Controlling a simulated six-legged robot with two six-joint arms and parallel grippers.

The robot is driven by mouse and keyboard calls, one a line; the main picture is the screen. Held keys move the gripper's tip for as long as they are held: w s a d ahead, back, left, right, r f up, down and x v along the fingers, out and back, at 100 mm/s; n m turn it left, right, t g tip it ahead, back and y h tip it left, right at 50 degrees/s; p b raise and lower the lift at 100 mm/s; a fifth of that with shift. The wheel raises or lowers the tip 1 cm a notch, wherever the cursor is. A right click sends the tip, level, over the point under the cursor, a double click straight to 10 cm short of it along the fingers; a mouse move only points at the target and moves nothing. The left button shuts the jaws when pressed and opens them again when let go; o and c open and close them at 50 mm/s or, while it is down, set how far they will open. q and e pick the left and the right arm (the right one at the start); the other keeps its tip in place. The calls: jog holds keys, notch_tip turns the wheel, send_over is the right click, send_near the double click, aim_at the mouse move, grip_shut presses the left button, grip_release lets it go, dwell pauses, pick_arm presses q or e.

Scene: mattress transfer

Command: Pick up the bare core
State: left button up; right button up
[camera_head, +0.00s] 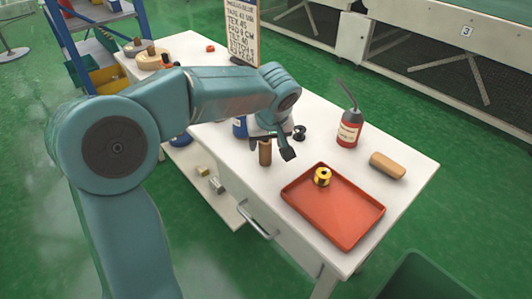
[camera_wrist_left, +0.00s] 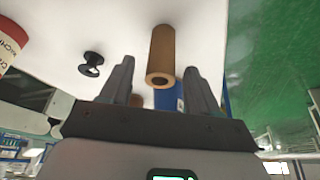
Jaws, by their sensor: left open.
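The bare core, a brown cardboard tube (camera_head: 265,153), stands upright on the white table near its front edge. In the left wrist view the core (camera_wrist_left: 163,52) shows its hollow end, in line with the gap between my fingers. My left gripper (camera_head: 276,146) is over the table at the core, with one dark finger to the right of it and the other partly hidden. In the left wrist view my left gripper (camera_wrist_left: 160,75) is open, and no grip on the core shows. My right gripper is not in view.
A red tray (camera_head: 335,218) holds a yellow spool (camera_head: 322,176). A blue container (camera_head: 240,127) is partly behind my arm. A sign (camera_head: 242,30) stands farther back.

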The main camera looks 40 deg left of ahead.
aim_at(265, 150)
pick_arm(q)
jog(key=b+x, duration=0.1)
jog(key=x, duration=0.4)
jog(key=shift+f, duration=0.3)
jog(key=shift+s+r, duration=0.1)
jog(key=c, duration=1)
